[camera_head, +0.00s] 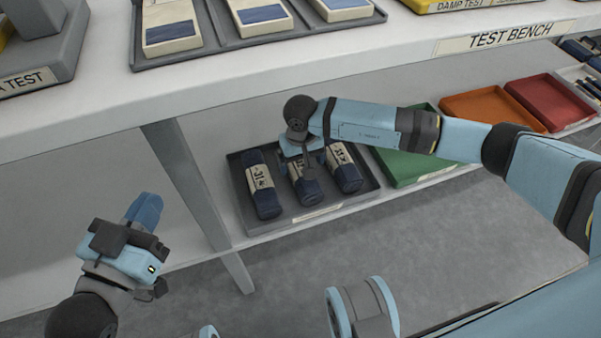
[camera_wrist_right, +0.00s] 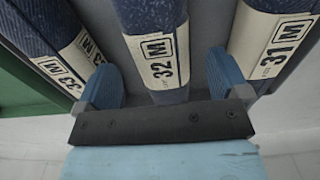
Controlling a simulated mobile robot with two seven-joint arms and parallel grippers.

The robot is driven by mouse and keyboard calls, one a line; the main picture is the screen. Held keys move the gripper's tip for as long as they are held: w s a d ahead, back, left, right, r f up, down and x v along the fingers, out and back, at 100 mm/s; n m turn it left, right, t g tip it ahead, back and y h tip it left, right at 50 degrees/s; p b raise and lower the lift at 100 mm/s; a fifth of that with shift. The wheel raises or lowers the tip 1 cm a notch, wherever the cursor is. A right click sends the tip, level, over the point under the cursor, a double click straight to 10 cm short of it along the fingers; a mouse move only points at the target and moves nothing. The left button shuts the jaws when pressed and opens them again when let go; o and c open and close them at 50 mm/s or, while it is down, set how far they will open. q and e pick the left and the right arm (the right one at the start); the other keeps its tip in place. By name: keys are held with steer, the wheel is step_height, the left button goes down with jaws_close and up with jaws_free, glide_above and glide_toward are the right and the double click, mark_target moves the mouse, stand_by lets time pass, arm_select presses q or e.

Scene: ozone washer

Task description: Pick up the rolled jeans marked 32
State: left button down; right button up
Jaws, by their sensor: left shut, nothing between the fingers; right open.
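The rolled jeans marked 32 (camera_wrist_right: 150,14) are a dark blue roll with a cream label band. In the head view they are the middle roll (camera_head: 308,192), partly hidden by my right gripper (camera_head: 306,158). In the right wrist view my right gripper (camera_wrist_right: 164,82) is open, with one blue finger on each side of this roll. My left gripper (camera_head: 146,210) is shut and empty at the lower left, away from the rolls.
The roll marked 31 (camera_head: 266,202) and the roll marked 33 (camera_head: 347,176) lie on either side in the same grey tray (camera_head: 290,222), close to the fingers. A green tray (camera_head: 405,172) stands to the right. The test bench (camera_head: 330,62) overhangs this lower shelf.

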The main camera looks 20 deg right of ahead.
mark_target(300, 165)
step_height(300, 165, down, 4)
steer(key=shift+w+a+f+b, duration=0.1)
steer(key=shift+f+b, duration=0.05)
steer(key=shift+b, duration=0.85)
steer(key=shift+c, duration=0.2)
steer(key=c, duration=1.1)
arm_select(q)
steer(key=shift+w+a+r+m+t, duration=0.3)
steer(key=shift+w+m+t, duration=0.25)
steer(key=shift+m, duration=0.25)
arm_select(e)
steer(key=shift+r, duration=0.2)
steer(key=shift+c, duration=0.4)
